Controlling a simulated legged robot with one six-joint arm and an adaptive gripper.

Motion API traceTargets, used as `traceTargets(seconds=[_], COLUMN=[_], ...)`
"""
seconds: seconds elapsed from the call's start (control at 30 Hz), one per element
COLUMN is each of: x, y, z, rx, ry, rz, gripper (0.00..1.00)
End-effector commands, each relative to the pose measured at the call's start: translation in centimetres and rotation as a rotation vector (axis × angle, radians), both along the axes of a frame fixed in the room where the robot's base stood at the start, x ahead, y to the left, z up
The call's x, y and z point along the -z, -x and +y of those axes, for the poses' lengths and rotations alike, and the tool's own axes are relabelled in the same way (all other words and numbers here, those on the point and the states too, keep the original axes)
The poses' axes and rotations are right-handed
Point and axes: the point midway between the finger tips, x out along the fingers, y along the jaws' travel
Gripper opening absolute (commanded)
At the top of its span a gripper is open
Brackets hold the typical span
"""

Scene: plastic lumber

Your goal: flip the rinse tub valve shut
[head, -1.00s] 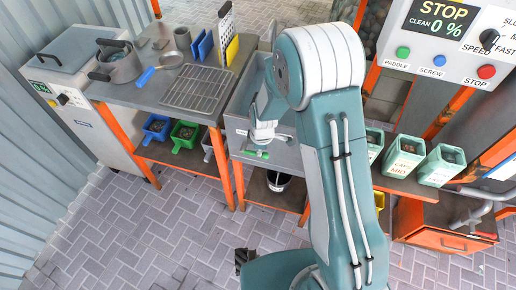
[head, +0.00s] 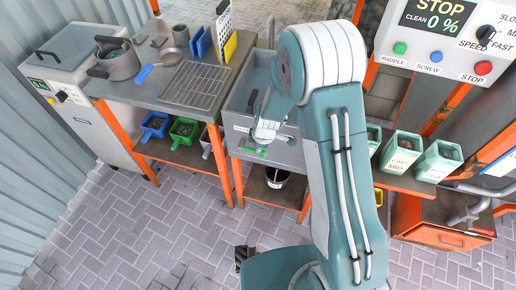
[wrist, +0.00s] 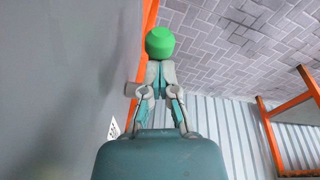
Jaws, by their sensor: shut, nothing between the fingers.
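The rinse tub (head: 286,152) is the grey basin set in the orange-legged frame, partly hidden behind my arm. Its valve shows as a green handle (head: 254,152) low on the tub's front. In the wrist view the rounded green end of the handle (wrist: 160,42) is just beyond my fingertips. My gripper (wrist: 160,68) is shut and empty, close beside the tub's grey wall. In the head view my gripper (head: 264,138) is right by the handle; whether it touches it I cannot tell.
A black bucket (head: 277,178) stands on the shelf under the tub. Left is a bench with a wire rack (head: 197,87) and a pot (head: 118,62). Pale green containers (head: 402,152) stand to the right. The paved floor (head: 130,230) in front is clear.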

Motion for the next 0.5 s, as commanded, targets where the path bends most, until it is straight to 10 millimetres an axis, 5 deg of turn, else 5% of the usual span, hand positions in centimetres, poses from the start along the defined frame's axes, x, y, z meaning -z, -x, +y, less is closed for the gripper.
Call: traceTargets(seconds=[0.5], x=[0.40], y=[0.66], z=[-0.55], rx=[0.003], ry=[0.004], rz=[0.021], gripper=[0.00])
